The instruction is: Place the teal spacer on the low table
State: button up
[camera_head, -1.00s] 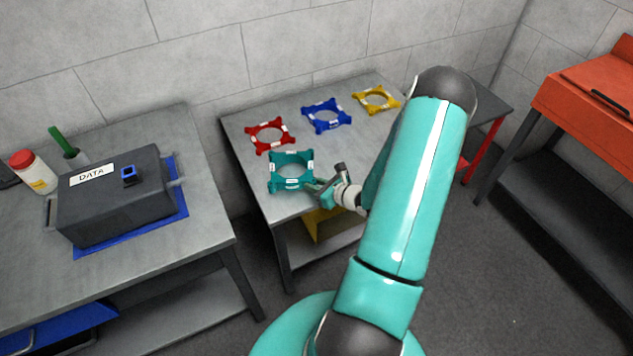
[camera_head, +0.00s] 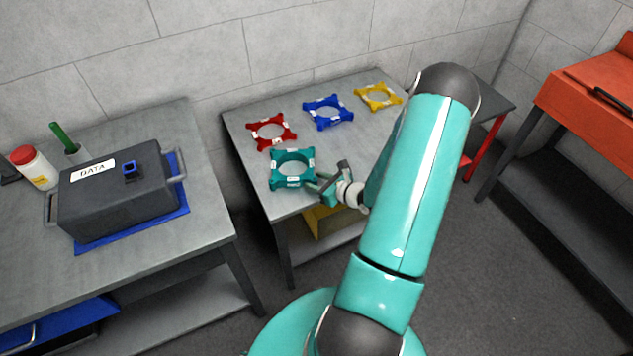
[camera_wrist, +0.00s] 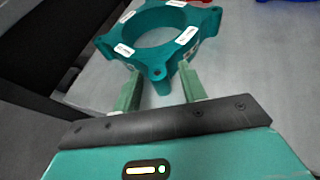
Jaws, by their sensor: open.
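The teal spacer (camera_head: 293,184) is a square ring with white labels and corner lugs. It is at the near left part of a grey table (camera_head: 352,150) in the head view. In the wrist view the teal spacer (camera_wrist: 160,72) is just ahead of my gripper (camera_wrist: 160,88). My gripper's two fingers are apart, with a corner lug of the spacer at or just beyond the gap between the tips. I cannot tell whether they touch it. The head view shows my gripper (camera_head: 325,184) at the spacer's right near corner. I cannot tell which surface is the low table.
Red (camera_head: 270,145), blue (camera_head: 341,122) and yellow (camera_head: 365,104) spacers lie behind on the same table. A left bench holds a grey DATA case (camera_head: 105,210) on a blue mat. An orange cabinet (camera_head: 590,110) stands right. Dark floor is open at front right.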

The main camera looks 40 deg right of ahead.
jog(key=v, duration=1.2)
jog(key=w+a+r+n+g+y, duration=0.3)
jog(key=a+r+n+g, duration=0.1)
jog(key=a+r+n, duration=0.5)
jog(key=w+a+r+n+g+y, duration=0.35)
jog(key=a+r+n, duration=0.35)
jog(key=a+n, duration=0.3)
jog(key=s+a+r+n+h, duration=0.4)
jog(key=a+r+n, duration=0.2)
jog(key=r+n, duration=0.2)
jog(key=s+a+r+n+h, duration=0.4)
jog(key=s+a+r+n, duration=0.1)
jog(key=r, duration=0.4)
jog(key=a+n, duration=0.1)
jog(key=n, duration=0.1)
jog(key=shift+s+n, duration=0.2)
jog(key=shift+n, duration=0.2)
jog(key=shift+a+g, duration=0.2)
jog(key=shift+g, duration=0.05)
